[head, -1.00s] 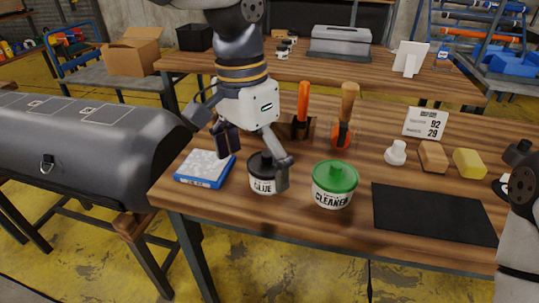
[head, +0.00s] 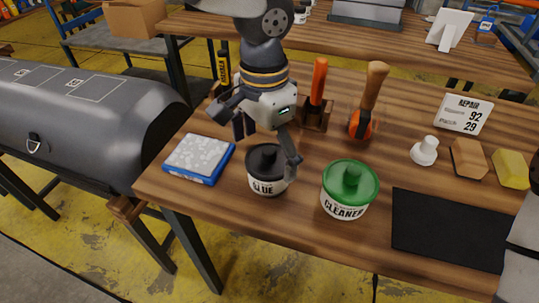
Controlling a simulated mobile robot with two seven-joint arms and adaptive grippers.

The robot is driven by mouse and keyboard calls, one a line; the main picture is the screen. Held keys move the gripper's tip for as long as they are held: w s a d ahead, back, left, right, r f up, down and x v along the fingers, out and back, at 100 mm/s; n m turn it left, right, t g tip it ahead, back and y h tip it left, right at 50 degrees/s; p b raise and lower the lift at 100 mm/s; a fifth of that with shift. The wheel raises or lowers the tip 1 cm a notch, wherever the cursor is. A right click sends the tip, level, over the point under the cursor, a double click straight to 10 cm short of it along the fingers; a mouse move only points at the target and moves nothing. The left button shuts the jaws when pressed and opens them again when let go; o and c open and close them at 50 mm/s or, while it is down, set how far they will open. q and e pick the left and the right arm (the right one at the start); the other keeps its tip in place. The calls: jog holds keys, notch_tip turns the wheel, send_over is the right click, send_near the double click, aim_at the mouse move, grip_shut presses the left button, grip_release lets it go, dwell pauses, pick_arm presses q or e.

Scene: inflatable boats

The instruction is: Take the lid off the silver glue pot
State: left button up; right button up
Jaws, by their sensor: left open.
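The glue pot (head: 266,186) is a small silver-grey tub with a "GLUE" label, upright on the wooden table. Its black lid (head: 264,160), with a raised knob, is on it. My left gripper (head: 268,146) is open and empty, just above and behind the lid. One finger comes down by the lid's right side; the other is behind and to the left. I cannot tell whether a finger touches the lid. My right gripper is out of view; only part of my right arm shows at the right edge.
A cleaner tub (head: 349,190) with a green lid stands close to the pot's right. A blue-edged box (head: 199,158) lies to its left. Orange-handled (head: 318,85) and wooden-handled tools (head: 372,90) stand behind. A black mat (head: 445,230) lies right. The table's front edge is near.

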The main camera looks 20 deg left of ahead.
aim_at(279, 172)
pick_arm(q)
jog(key=shift+f, duration=0.2)
jog(key=c, duration=1.3)
jog(key=shift+s, duration=0.1)
jog(key=shift+c, duration=1.5)
jog(key=shift+a+f, duration=0.1)
jog(key=shift+f, duration=0.05)
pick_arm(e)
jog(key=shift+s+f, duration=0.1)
pick_arm(q)
jog(key=r, duration=0.3)
jog(key=shift+w+r, duration=0.1)
jog(key=shift+w, duration=0.1)
grip_shut()
jog(key=d+r, duration=0.1)
jog(key=s+d+r, duration=0.1)
jog(key=r, duration=0.1)
jog(key=s+d+r, duration=0.1)
jog(key=shift+r+p, duration=0.4)
jog(key=s+d+r, duration=0.5)
jog(key=d, duration=0.4)
jog(key=shift+s+r, duration=0.2)
jog(key=shift+r, duration=0.05)
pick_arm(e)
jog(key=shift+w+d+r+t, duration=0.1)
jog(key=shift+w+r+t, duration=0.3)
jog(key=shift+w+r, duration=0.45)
